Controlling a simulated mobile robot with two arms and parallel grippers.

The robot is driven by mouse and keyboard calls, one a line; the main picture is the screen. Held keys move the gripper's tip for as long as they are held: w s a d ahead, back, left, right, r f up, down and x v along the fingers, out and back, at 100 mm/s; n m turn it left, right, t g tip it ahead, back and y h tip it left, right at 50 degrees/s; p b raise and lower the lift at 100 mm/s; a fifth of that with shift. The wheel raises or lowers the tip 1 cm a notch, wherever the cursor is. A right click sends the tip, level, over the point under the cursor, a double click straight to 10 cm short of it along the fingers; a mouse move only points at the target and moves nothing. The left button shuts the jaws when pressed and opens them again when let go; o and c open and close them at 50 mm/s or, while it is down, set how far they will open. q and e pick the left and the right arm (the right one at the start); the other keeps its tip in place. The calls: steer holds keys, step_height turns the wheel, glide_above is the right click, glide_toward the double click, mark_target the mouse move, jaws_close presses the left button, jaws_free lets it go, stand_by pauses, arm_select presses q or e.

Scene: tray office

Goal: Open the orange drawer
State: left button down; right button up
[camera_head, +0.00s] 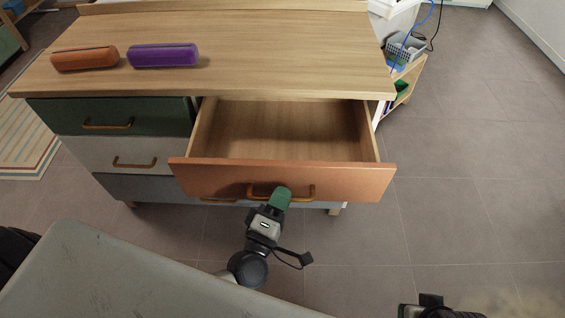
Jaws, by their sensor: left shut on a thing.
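The orange drawer (225,179) is at the upper right of the wooden cabinet and is pulled well out; its inside looks empty. It has a brown bar handle (308,190) on its front. My left gripper (280,196) has green fingers and is at the drawer's front, shut on the handle. The fingers hide part of the handle. At the bottom right edge a dark part of my right arm (435,306) shows, but its fingers are not seen.
An orange case (84,59) and a purple case (163,55) lie on the wooden cabinet top (270,55). Green (110,115) and grey (120,152) drawers at left are shut. A shelf with a grey basket (405,47) stands behind right. The floor at right is clear.

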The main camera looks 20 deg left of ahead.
arm_select(q)
steer(key=s, duration=0.2)
steer(key=s+d, duration=0.1)
steer(key=s, duration=0.2)
steer(key=shift+s+d, duration=0.3)
steer(key=shift+s, duration=0.05)
arm_select(e)
steer(key=x, duration=0.2)
steer(key=shift+w+f, duration=0.1)
steer(key=shift+f, duration=0.25)
arm_select(q)
steer(key=c, duration=1.2)
jaws_free()
steer(key=v, duration=1.1)
steer(key=shift+w, duration=0.1)
arm_select(e)
steer(key=shift+a+r, duration=0.1)
steer(key=shift+r, duration=0.2)
